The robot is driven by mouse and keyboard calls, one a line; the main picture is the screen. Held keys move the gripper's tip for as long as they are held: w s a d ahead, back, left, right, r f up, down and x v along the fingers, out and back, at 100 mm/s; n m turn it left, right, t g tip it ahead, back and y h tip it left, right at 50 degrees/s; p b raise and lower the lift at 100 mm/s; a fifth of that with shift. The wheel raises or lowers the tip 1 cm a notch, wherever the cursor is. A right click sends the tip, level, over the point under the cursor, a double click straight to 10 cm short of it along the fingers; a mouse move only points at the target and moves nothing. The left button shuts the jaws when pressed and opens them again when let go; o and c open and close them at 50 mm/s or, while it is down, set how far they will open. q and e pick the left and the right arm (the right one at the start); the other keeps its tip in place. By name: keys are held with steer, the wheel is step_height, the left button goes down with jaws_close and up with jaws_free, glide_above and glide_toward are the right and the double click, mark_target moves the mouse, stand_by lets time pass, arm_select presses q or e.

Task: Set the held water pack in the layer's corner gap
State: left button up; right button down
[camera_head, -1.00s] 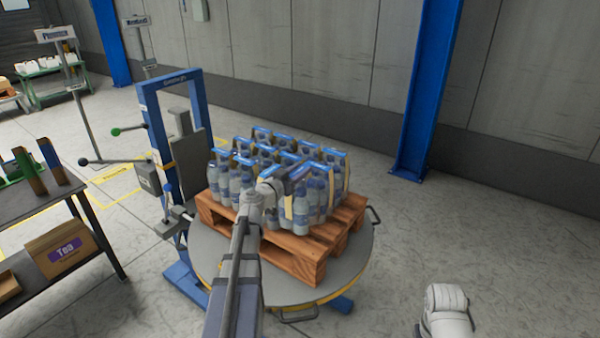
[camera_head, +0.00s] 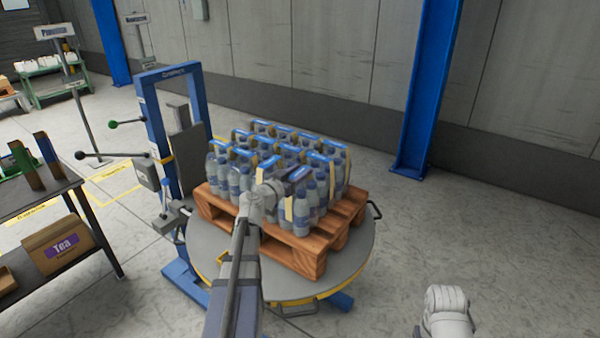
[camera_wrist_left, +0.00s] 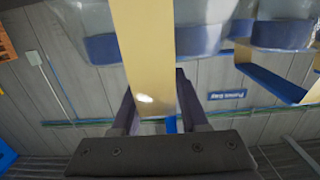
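My left gripper (camera_head: 296,178) is at the front of the bottle load, at the top of a water pack (camera_head: 302,210) of clear bottles with blue labels. In the left wrist view its two fingers (camera_wrist_left: 160,108) are on either side of a tan strip (camera_wrist_left: 145,55) between bottles, and look closed on it. The layer of similar packs (camera_head: 240,178) stands upright on the wooden pallet (camera_head: 305,250). The held pack is at the near corner, close against its neighbours. My gripper and arm hide part of it, and I cannot tell whether its base touches the pallet.
The pallet sits on a round grey turntable (camera_head: 225,262) with a blue wrapper frame (camera_head: 150,115) behind left. A dark table (camera_head: 50,198) with a Tea box (camera_head: 62,247) below stands left. A blue column (camera_head: 425,95) stands behind right.

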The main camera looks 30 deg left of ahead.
arm_select(q)
steer(key=shift+o, duration=1.4)
steer(key=s, duration=1.2)
steer(key=shift+a+r+p, duration=0.3)
steer(key=shift+a+r, duration=0.05)
steer(key=shift+a, duration=0.1)
